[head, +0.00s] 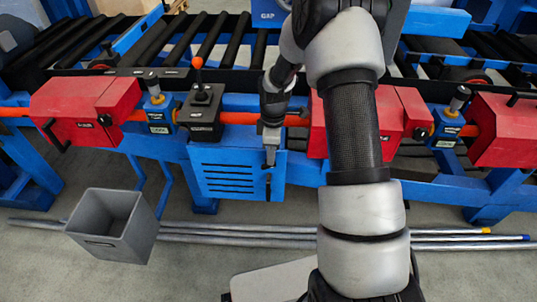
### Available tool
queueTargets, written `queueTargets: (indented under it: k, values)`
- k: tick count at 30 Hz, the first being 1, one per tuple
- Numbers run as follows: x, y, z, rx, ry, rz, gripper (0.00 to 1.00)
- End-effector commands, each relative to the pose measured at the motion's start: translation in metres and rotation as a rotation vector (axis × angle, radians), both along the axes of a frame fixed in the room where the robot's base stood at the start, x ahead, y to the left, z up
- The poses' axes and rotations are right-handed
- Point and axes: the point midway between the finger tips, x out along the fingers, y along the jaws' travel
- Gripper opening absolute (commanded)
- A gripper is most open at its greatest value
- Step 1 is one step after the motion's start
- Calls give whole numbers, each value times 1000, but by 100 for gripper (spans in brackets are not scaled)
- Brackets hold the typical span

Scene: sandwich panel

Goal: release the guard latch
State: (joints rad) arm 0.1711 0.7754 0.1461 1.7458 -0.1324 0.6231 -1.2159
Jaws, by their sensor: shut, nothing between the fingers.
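A blue slatted guard panel (228,180) hangs on the front of the machine, left of the middle of the head view. A small dark upright piece (268,188) on its right edge looks like the guard latch; it is too small to tell its position. My gripper (270,163) points down in front of the panel's upper right part, just above that dark piece. The gripper is shut, with nothing seen in it. I cannot tell whether its tips touch the latch or the panel.
A black box with an orange-knobbed lever (203,110) stands above the panel's left part. Red housings (87,108) sit along an orange bar. A grey open bin (112,224) stands on the floor at the left. Long metal pipes (240,238) lie across the floor.

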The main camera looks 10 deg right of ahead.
Motion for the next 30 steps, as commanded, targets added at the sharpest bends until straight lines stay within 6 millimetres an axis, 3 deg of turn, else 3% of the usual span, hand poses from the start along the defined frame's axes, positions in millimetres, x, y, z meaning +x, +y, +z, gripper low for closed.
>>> queueTargets:
  k: [22,30]
  values:
    - [-1,-3,-1,-1,1,0,0]
    - [-1,-3,9,-1,0,0,0]
